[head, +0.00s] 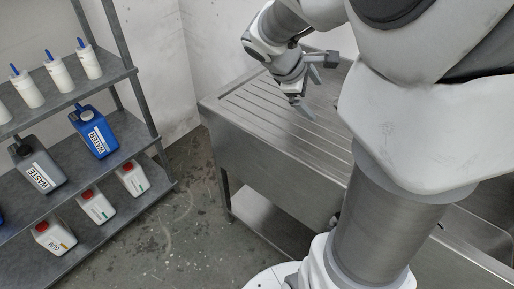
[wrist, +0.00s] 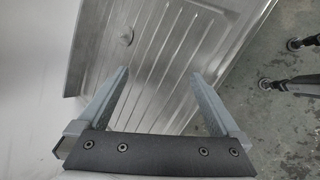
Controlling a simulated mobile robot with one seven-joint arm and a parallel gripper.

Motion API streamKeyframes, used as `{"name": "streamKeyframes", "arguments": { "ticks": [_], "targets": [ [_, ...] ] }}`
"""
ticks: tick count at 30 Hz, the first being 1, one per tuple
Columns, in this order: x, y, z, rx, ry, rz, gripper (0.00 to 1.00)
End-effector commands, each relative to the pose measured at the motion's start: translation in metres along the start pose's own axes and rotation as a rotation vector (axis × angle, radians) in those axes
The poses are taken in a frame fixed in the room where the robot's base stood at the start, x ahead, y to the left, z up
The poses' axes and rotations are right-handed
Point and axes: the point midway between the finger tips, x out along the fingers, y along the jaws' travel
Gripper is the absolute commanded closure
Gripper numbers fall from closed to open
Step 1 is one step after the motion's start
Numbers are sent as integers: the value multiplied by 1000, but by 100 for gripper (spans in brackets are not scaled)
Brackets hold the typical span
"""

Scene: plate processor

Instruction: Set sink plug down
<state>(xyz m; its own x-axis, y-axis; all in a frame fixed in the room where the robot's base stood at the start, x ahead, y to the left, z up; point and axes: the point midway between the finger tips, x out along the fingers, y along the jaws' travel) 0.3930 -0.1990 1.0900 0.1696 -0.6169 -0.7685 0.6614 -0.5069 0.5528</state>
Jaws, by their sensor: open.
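The sink plug (wrist: 125,35), a small round grey piece, sits on the ribbed steel drainboard (wrist: 165,45) near its upper left part in the wrist view. My gripper (wrist: 160,74) is open, with its two fingers spread wide and nothing between them. The plug lies beyond the fingertips, toward the left finger, and is apart from them. In the head view my gripper (head: 316,82) hangs over the drainboard (head: 262,115). I cannot make out the plug in the head view.
A steel sink unit runs along the wall. At left, a grey shelf rack (head: 108,76) holds white bottles with blue tips, a blue water canister (head: 95,133), a grey waste canister (head: 38,166) and several white jugs with red caps. The floor (head: 185,200) between is clear.

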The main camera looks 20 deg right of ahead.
Motion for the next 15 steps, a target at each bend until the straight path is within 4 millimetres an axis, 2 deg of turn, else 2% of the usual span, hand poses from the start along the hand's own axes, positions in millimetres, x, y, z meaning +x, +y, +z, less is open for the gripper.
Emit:
{"name": "streamKeyframes", "arguments": {
  "ticks": [1,6,15],
  "targets": [
    [-17,-11,2,77,42,-16,0],
    [-63,-54,4,330,177,-105,0],
    [-134,-131,2,719,407,-320,0]
  ]
}}
